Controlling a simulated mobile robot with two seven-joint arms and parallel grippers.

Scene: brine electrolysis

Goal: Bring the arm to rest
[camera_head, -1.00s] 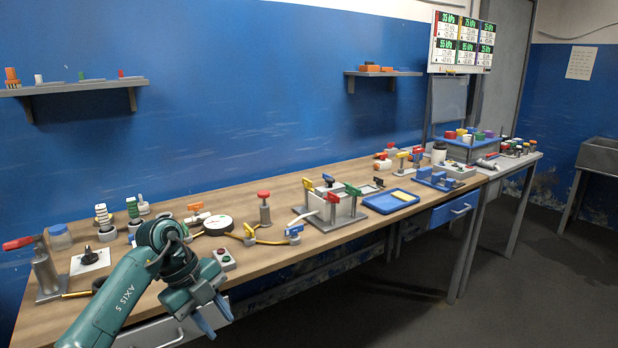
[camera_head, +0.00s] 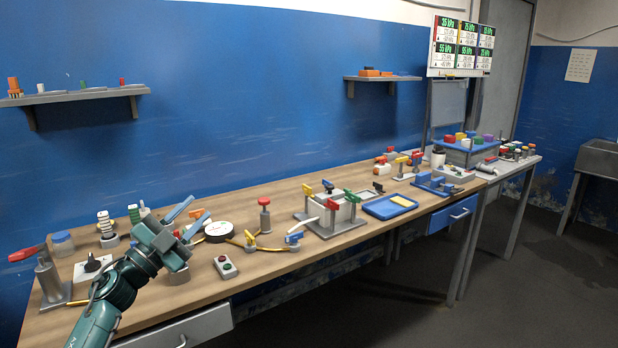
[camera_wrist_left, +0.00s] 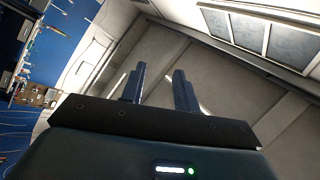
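My left arm comes in from the lower left of the head view. Its teal gripper (camera_head: 187,218) is raised over the left part of the bench, with its two blue fingers pointing up and to the right. The fingers stand apart with nothing between them. In the left wrist view the same two fingers (camera_wrist_left: 158,90) are spread and empty, against the ceiling. The gripper hides some of the bench items behind it. My right gripper is in neither view.
The wooden bench (camera_head: 290,262) carries valves, a round gauge (camera_head: 218,231), a button box (camera_head: 226,267), a red-topped post (camera_head: 264,214) and a blue tray (camera_head: 376,208). A red-handled lever (camera_head: 28,253) stands at far left. A shelf (camera_head: 75,96) hangs above. The floor in front is clear.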

